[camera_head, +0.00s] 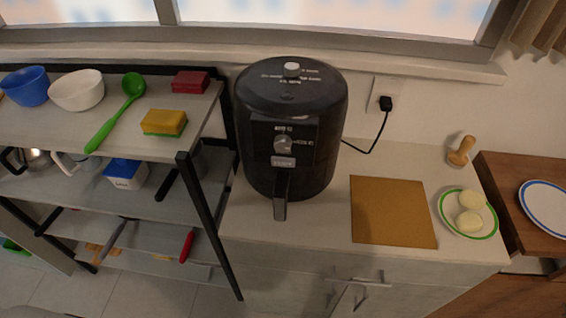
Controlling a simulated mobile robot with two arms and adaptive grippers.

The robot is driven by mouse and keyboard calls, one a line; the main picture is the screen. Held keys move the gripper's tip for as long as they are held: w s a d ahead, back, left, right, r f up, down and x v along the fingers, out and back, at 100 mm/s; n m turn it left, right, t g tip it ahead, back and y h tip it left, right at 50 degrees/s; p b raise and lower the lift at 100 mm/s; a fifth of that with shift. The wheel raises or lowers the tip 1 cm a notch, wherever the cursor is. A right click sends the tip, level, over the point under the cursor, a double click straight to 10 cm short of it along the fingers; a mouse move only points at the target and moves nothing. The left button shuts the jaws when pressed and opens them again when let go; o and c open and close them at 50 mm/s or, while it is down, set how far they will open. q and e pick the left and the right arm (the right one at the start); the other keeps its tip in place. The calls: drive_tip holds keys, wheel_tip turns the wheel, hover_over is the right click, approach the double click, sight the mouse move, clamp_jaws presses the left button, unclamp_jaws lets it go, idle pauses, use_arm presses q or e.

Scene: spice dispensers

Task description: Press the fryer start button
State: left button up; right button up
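A black air fryer (290,110) stands upright on the white counter, left of the wall outlet. Its front panel has a grey dial (283,144) and a small light rectangular patch (283,161) below it. I cannot tell for sure which of these is the start button. A light knob (291,68) sits on its top among small markings. The drawer handle (281,200) points out at the front, and the drawer looks closed. Neither of my grippers shows in the head view.
Left is a shelf rack (194,171) with bowls, a green spoon (120,108) and sponges. Right of the fryer are a brown board (392,211), a green-rimmed plate (488,232) with two pale round pieces, and a wooden pestle-like object (460,151). A black cord (375,143) runs to the outlet.

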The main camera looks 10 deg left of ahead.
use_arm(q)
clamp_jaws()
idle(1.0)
